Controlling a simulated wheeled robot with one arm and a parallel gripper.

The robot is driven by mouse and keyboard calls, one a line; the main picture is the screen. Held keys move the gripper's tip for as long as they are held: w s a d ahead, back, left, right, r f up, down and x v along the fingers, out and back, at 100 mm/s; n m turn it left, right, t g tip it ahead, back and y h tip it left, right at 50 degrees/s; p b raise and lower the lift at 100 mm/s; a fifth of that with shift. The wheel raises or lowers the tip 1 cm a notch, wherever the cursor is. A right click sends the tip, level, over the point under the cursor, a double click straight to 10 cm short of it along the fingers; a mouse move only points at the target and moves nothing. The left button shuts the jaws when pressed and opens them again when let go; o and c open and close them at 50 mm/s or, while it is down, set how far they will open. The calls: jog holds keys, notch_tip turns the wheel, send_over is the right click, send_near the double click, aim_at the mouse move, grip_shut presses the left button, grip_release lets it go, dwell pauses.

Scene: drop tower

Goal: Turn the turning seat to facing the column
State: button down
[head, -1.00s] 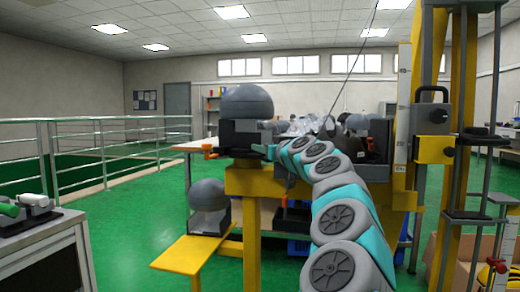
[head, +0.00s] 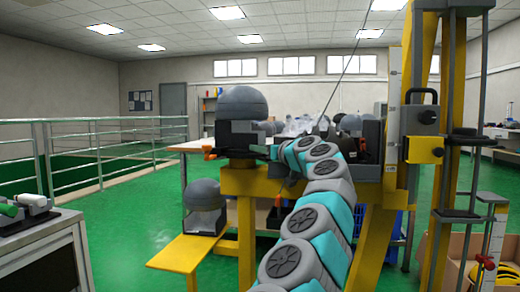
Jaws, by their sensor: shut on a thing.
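The turning seat (head: 236,138) is a dark block on top of the yellow stand (head: 243,181). A grey dome (head: 242,103) sits on it. An orange piece (head: 209,153) sticks out at its left side. My arm reaches in from the lower right, and my gripper (head: 262,150) is at the seat's right side. It is shut on the seat's edge there; the fingertips are small and partly hidden. The column (head: 392,110) is the tall yellow upright with a scale, to the right of the seat. The exact direction the seat faces is hard to tell.
A second grey dome (head: 203,193) rests on a low yellow plate (head: 192,252) below the seat. A grey carriage (head: 423,119) is fixed on the column. A grey cabinet (head: 45,245) stands at the left. Green floor between cabinet and stand is clear.

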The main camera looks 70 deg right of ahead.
jog(key=shift+s+d+r, duration=0.1)
jog(key=shift+s+r, duration=0.1)
dwell(0.5)
jog(key=c, duration=0.7)
grip_release()
jog(key=shift+d, duration=0.1)
jog(key=shift+o, duration=0.9)
jog(key=shift+f, duration=0.1)
jog(key=shift+b+v, duration=0.6)
jog(key=shift+v, duration=3.3)
